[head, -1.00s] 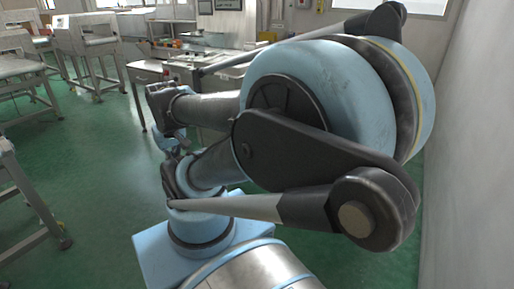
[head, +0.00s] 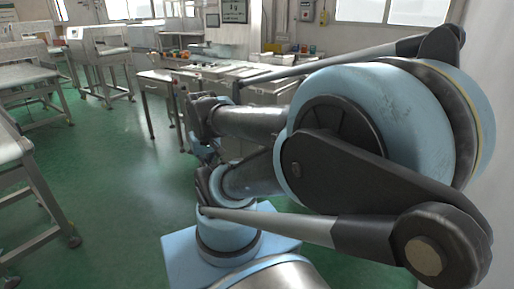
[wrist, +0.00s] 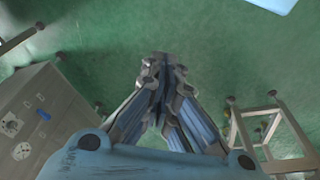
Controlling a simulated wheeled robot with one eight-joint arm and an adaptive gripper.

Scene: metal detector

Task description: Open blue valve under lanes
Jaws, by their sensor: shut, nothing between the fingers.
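I cannot make out a blue valve in either view. In the wrist view my gripper (wrist: 160,64) points down over the green floor. Its two blue-and-grey fingers meet at the tips, and nothing is between them. My gripper cannot be clearly made out in the head view, where my folded arm covers the right half. Machines that may be lanes (head: 98,48) stand at the back left of the head view; the space beneath them is too small to read.
A grey cabinet (wrist: 38,120) with dials and a small blue mark is at left in the wrist view. A metal frame (wrist: 270,132) stands at right. In the head view a work table (head: 158,78) stands mid-back, a white wall lies right, and green floor (head: 110,185) is clear at centre-left.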

